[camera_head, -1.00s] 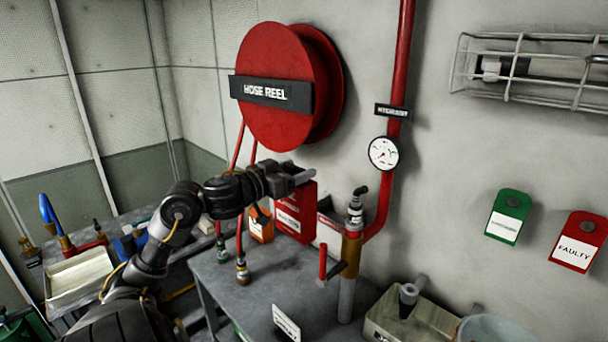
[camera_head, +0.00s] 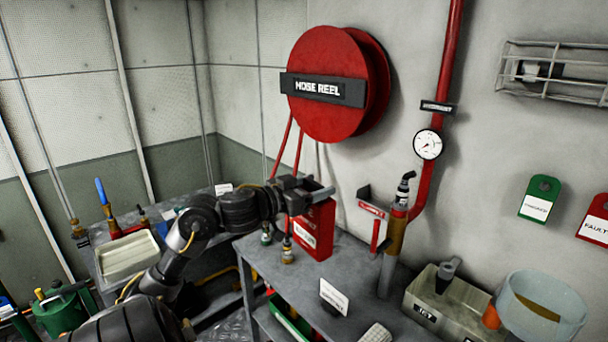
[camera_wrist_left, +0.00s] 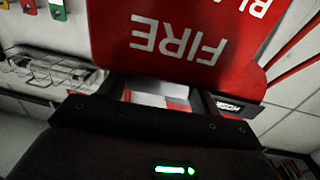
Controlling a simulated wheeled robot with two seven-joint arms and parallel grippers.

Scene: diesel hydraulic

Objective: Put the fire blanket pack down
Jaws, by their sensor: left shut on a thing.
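The fire blanket pack (camera_head: 313,232) is a red box with white lettering, upright at the back left of the grey bench (camera_head: 275,262). My left gripper (camera_head: 308,188) is shut on its top. I cannot tell whether its base touches the bench. In the left wrist view the pack (camera_wrist_left: 180,35) fills the top middle, its word FIRE upside down, beyond the gripper's fingers (camera_wrist_left: 158,98). My right gripper is not in view.
A wall bracket with a red label (camera_head: 372,209) and a brass-and-black nozzle post (camera_head: 396,235) stand right of the pack. Brass hose ends (camera_head: 287,252) hang left of it. A white card (camera_head: 334,297) stands at the bench front. A grey bin (camera_head: 440,305) is at right.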

